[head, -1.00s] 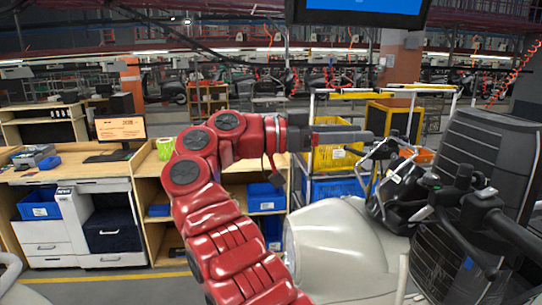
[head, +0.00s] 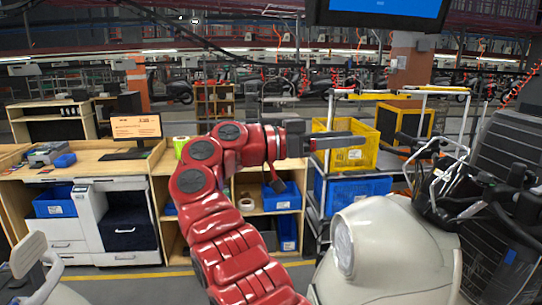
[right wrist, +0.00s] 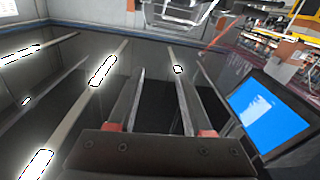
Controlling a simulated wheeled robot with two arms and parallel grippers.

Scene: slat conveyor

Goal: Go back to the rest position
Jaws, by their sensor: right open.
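My right gripper (head: 340,141) is at the end of my red arm, in the middle of the head view. It points to the right, in front of the yellow crate (head: 350,158). In the right wrist view its two fingers (right wrist: 158,100) stand apart with nothing between them. My left gripper is not in view.
A cream scooter (head: 395,250) with dark handlebars (head: 450,185) stands at the right, close to my right arm. A rack holds the yellow crate and a blue crate (head: 355,190). A wooden workbench (head: 165,165) with a monitor (head: 136,127) stands at the left. A screen (head: 385,10) hangs above.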

